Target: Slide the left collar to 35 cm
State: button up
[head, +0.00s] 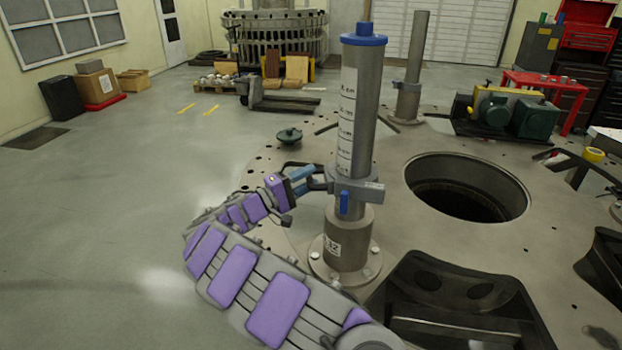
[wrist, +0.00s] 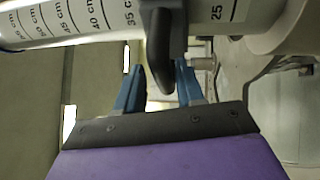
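The left collar (head: 358,190) is a grey clamp ring low on the near steel post (head: 363,110), with a blue lever (head: 344,204) at its front. The post has a blue cap and a printed cm scale. In the wrist view the post lies sideways, and the collar (wrist: 174,14) sits between the 35 cm and 25 cm marks, covering the scale there. Its dark curved handle (wrist: 158,55) hangs between the blue fingers of my gripper (wrist: 160,78). The fingers are apart, with gaps beside the handle. My gripper (head: 306,180) is left of the collar in the head view.
A second post (head: 412,65) with its own collar stands farther back. The round plate has a large dark hole (head: 467,188) right of the near post and a black bracket (head: 455,300) in front. A small dark-green knob-like part (head: 289,136) lies behind my gripper. Open floor lies left.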

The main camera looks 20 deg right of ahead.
jog(key=shift+o, duration=0.4)
jog(key=shift+a, duration=0.15)
jog(key=shift+d+f, duration=0.1)
jog(key=shift+d, duration=0.2)
jog(key=p+v, duration=0.3)
jog(key=v, duration=1.5)
jog(key=shift+w+a, duration=0.2)
jog(key=shift+a, duration=0.05)
jog(key=shift+d, duration=0.15)
